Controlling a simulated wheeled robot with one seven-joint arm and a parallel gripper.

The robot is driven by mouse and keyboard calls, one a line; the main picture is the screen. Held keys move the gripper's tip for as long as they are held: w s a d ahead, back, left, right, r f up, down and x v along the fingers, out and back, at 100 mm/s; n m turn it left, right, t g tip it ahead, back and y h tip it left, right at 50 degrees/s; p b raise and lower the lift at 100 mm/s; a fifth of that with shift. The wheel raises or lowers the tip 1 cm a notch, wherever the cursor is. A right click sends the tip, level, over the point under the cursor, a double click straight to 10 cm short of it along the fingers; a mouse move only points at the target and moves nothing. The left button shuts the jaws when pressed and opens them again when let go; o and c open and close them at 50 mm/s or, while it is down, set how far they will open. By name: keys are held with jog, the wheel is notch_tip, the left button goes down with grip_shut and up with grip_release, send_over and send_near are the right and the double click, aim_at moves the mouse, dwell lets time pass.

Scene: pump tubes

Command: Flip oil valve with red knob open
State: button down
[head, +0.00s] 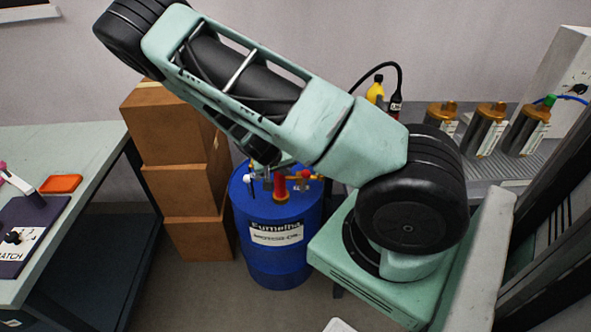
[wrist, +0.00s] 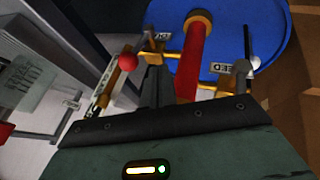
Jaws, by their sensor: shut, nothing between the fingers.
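The red knob (wrist: 129,62) is a small ball on a brass-coloured valve lever at the left of the wrist view. It also shows at the right of the drum top in the head view (head: 305,174). The valve joins a red pipe (wrist: 190,60) rising from the blue oil drum (head: 265,240). My gripper (wrist: 154,68) is shut and empty, its dark fingers just right of the red knob; I cannot tell whether they touch the lever. In the head view my arm largely hides the gripper above the drum.
A second valve with a white knob (wrist: 254,63) is right of the red pipe. Stacked cardboard boxes (head: 180,180) stand left of the drum. A workbench (head: 75,165) is at left. Metal cylinders (head: 483,130) stand on a ribbed surface at right.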

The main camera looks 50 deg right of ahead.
aim_at(304, 181)
jog(key=shift+s+d+f+p, duration=0.15)
jog(key=shift+s+d+f, duration=0.1)
jog(key=shift+s+d, duration=0.35)
jog(key=shift+s+d+f+p, duration=0.2)
jog(key=shift+s+d, duration=0.3)
jog(key=shift+d, duration=0.2)
